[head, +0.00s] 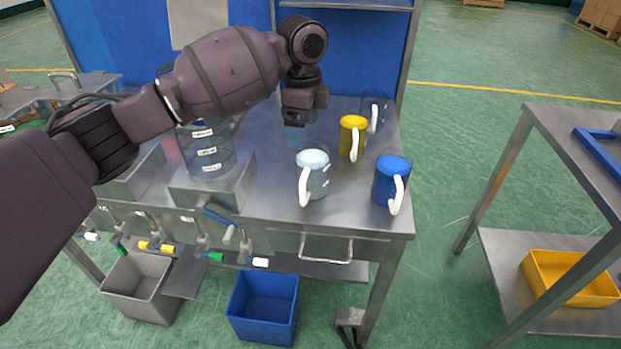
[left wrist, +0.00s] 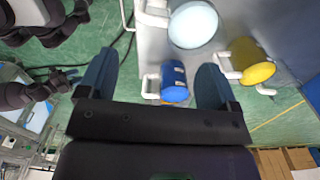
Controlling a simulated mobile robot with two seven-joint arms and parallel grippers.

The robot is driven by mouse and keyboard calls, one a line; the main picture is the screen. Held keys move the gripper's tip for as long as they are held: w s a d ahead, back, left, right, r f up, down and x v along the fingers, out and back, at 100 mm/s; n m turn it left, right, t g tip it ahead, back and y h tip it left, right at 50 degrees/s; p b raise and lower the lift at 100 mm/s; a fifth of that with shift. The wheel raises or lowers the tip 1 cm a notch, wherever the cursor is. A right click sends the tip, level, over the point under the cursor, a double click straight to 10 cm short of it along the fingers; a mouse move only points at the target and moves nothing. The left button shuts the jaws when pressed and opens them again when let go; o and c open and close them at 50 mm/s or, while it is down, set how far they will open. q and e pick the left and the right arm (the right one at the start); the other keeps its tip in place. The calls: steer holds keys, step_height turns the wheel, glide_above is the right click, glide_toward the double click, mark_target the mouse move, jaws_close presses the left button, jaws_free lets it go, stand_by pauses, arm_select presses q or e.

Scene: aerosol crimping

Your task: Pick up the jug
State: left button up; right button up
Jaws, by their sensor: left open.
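Several jugs with white handles stand on the metal table. A pale blue-white jug (head: 313,178) is nearest the table's middle, a blue jug (head: 388,180) is at the front right, and a yellow jug (head: 352,140) is behind them. A clear jug (head: 374,110) stands at the back. My left gripper (head: 295,120) is above the table, left of the yellow jug and apart from all jugs. In the left wrist view its fingers (left wrist: 158,62) are spread and empty. The blue jug (left wrist: 175,80) shows between them, beyond the tips. The pale jug (left wrist: 193,24) and yellow jug (left wrist: 252,62) show further out.
A large clear container (head: 207,150) on a metal box stands left of the jugs. Valves with coloured handles line the table front. A blue bin (head: 263,305) and a grey bin (head: 140,285) sit below. A second metal table (head: 560,135) stands at right.

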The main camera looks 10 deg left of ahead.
arm_select(q)
glide_above(305, 172)
steer(key=f, duration=0.3)
steer(key=f+b, duration=0.1)
steer(key=f, duration=0.1)
steer(key=shift+w+a, duration=0.2)
steer(key=shift+w, duration=0.15)
steer(key=shift+f, duration=0.7)
steer(key=f, duration=0.3)
steer(key=f+b, duration=0.1)
steer(key=shift+s+d+f, duration=0.2)
steer(key=shift+s, duration=0.15)
steer(key=shift+f, duration=0.15)
steer(key=c, duration=0.6)
jaws_close()
